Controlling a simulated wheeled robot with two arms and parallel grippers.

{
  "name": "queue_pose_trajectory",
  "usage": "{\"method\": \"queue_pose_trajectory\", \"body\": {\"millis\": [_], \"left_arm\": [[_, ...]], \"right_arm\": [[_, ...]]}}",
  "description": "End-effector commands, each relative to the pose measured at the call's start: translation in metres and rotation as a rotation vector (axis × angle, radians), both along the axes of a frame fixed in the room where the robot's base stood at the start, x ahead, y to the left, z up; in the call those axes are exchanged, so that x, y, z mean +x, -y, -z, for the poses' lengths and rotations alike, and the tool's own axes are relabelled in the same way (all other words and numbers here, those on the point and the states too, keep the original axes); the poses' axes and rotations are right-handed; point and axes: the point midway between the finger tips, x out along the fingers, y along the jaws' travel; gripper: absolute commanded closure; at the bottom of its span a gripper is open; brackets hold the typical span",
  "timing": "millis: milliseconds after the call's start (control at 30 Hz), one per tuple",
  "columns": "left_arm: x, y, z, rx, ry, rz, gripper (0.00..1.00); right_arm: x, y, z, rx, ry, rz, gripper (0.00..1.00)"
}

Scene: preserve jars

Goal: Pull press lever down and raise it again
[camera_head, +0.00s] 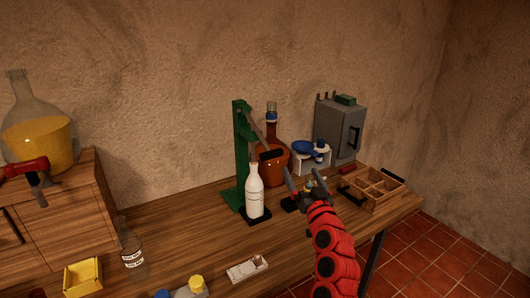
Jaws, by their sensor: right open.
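The green press (240,150) stands upright on the bench. Its grey lever (257,130) slants down to the right from the top of the post and ends in a black handle (271,154). A white bottle (254,195) stands in front of the press on a dark base. My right gripper (305,184) is open, right of the bottle and below the handle in the picture, apart from the lever. My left gripper (38,190) is at the far left, in front of the wooden cabinet; its jaws are too unclear to judge.
Behind the lever stands an orange-brown flask (272,168). To the right are a blue-and-white scale (312,155), a grey cabinet (340,130) and a wooden divided tray (376,187). A clear bottle (133,260) and yellow bin (83,277) stand front left. Bench left of the press is clear.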

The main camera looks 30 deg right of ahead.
Motion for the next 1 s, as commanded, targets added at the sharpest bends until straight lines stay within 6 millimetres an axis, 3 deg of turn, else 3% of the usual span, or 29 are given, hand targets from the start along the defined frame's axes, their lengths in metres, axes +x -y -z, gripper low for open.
{"method": "queue_pose_trajectory", "body": {"millis": [200,467,633,1000], "left_arm": [[0.0,0.0,0.008,0.0,0.0,0.0,0.0],[0.0,0.0,0.008,0.0,0.0,0.0,0.0],[0.0,0.0,-0.001,0.0,0.0,0.0,0.0],[0.0,0.0,-0.025,0.0,0.0,0.0,0.0]], "right_arm": [[-0.02,-0.018,-0.027,-0.114,-0.13,-0.2,0.0],[-0.031,-0.033,-0.031,-0.186,-0.201,-0.296,0.0],[-0.01,-0.036,-0.033,-0.186,-0.203,-0.3,0.0],[0.064,-0.041,-0.034,-0.185,-0.202,-0.297,0.0]]}}
